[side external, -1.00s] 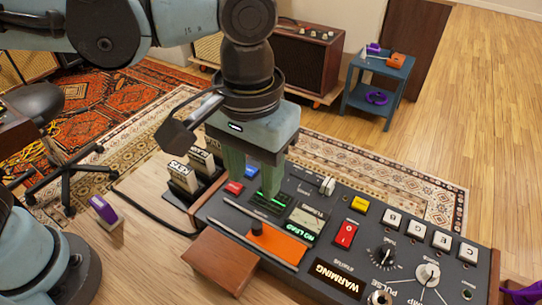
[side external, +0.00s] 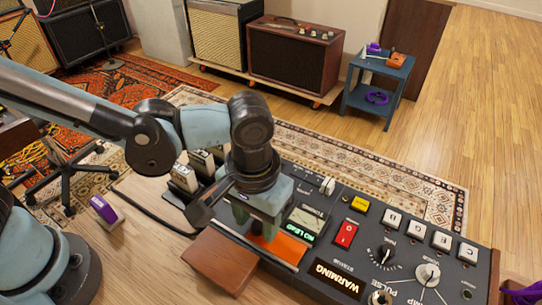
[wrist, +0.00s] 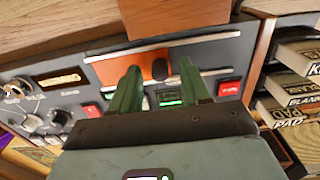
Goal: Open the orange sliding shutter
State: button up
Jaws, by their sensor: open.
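The orange sliding shutter (side external: 292,249) lies between two pale rails on the dark control panel. Its orange face also shows in the wrist view (wrist: 112,71), with a black knob (wrist: 160,70) at one end. My gripper (side external: 257,232) is low over the panel at the knob's end of the shutter. In the wrist view the green fingers of my gripper (wrist: 159,67) are apart, one on each side of the knob in the picture. I cannot tell whether they touch it.
A brown wooden block (side external: 220,262) stands at the panel's near edge. Labelled boxes (side external: 185,177) stand left of the panel. A purple-topped item (side external: 103,209) sits on the table.

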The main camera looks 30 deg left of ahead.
grip_shut()
dwell(0.3)
jog(key=a, duration=0.7)
grip_release()
